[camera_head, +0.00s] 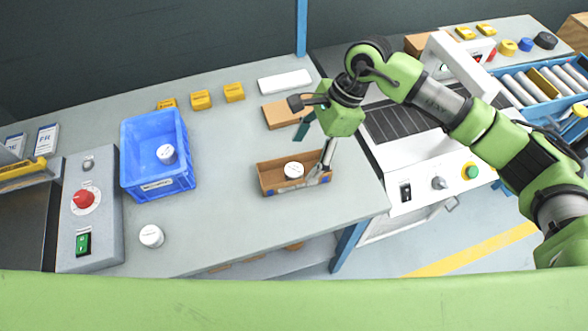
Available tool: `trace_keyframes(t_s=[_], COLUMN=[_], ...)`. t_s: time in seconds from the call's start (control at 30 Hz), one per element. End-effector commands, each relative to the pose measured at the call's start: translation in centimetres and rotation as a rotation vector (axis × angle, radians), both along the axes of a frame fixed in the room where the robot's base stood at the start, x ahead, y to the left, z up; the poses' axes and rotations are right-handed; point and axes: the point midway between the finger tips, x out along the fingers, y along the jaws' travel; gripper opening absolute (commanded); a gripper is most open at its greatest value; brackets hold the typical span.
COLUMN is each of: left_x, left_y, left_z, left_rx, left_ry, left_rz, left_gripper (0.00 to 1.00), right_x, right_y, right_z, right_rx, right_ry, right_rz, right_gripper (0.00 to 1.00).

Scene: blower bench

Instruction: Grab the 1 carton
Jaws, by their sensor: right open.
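The carton (270,184), a small open brown cardboard box, sits upright on the grey bench. A white round tub (293,170) is inside it. My right gripper (321,177) reaches down from above at the carton's right end, with its fingers open around or beside that end wall. I cannot tell whether the fingers touch the cardboard. The right part of the carton is partly hidden by the fingers. My left gripper is not in view.
A blue crate (157,186) holding a white tub stands left, with another tub (151,236) in front. Yellow boxes (201,99), flat brown cardboard (281,113) and a white block (285,82) lie behind. A machine with a dark conveyor (398,123) stands right.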

Motion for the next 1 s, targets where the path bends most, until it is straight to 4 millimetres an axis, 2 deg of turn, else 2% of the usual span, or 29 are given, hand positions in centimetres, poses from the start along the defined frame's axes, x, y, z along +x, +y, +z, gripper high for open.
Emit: trace_keyframes(t_s=[0.27,0.4,0.53,0.8,0.83,0.9,1.0], left_x=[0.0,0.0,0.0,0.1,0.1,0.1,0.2], left_y=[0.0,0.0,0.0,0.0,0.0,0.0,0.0], left_z=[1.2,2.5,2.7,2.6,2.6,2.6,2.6], left_rx=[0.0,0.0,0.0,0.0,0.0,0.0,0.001], left_ry=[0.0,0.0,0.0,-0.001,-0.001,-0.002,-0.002], left_rz=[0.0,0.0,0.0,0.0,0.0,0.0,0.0], left_gripper=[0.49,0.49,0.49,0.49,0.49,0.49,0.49], right_x=[-0.3,-0.6,-0.6,-0.6,-0.6,-0.6,-0.6], right_y=[1.1,2.4,2.8,2.9,2.9,2.9,2.9], right_z=[-1.8,-3.5,-5.1,-5.7,-5.7,-5.7,-5.7], right_rx=[0.001,0.002,0.002,0.001,0.001,0.001,0.001], right_ry=[0.004,0.005,0.002,-0.001,-0.001,0.0,0.0], right_rz=[0.0,0.001,-0.001,0.0,0.0,-0.001,-0.001], right_gripper=[0.69,0.69,0.69,0.69,0.67,0.49,0.27])
